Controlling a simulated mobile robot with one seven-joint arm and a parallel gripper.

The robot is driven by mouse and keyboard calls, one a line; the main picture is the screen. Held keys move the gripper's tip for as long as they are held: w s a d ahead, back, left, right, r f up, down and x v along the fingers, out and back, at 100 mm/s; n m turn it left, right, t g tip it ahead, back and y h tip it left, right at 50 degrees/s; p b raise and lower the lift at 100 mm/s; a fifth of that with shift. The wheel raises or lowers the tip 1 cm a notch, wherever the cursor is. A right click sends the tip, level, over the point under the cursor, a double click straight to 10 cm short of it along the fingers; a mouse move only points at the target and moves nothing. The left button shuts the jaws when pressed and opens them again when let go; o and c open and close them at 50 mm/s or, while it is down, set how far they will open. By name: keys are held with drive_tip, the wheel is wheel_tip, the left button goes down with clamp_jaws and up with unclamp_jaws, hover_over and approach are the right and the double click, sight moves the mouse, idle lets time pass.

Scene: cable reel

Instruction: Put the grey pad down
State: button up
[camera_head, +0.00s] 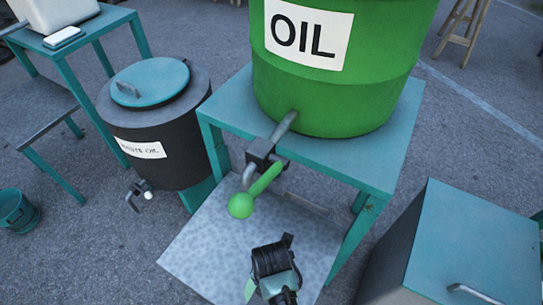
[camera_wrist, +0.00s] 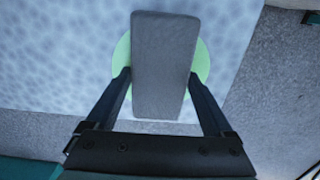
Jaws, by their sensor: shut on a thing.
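The grey pad (camera_wrist: 165,65) is a plain dark grey rectangular block, held upright in the wrist view between the two fingers of my gripper (camera_wrist: 160,78). The fingertips press on its long sides. A pale green round thing (camera_wrist: 203,63) shows behind the pad on both sides; I cannot tell if they are joined. In the head view my gripper (camera_head: 275,262) is over the speckled light grey mat (camera_head: 215,240), and the pad is hidden there. A bit of pale green (camera_head: 250,290) shows beside the gripper. The gap to the mat cannot be judged.
A green oil drum (camera_head: 335,95) stands on a teal table (camera_head: 385,150). A dark waste oil drum (camera_head: 160,120) stands left, a grey-teal cabinet (camera_head: 460,240) right, and a small bucket (camera_head: 15,210) far left.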

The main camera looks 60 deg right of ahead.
drive_tip(key=o, duration=1.1)
drive_tip(key=shift+f, duration=0.1)
wheel_tip(320, 180, up, 12)
drive_tip(key=p, duration=0.4)
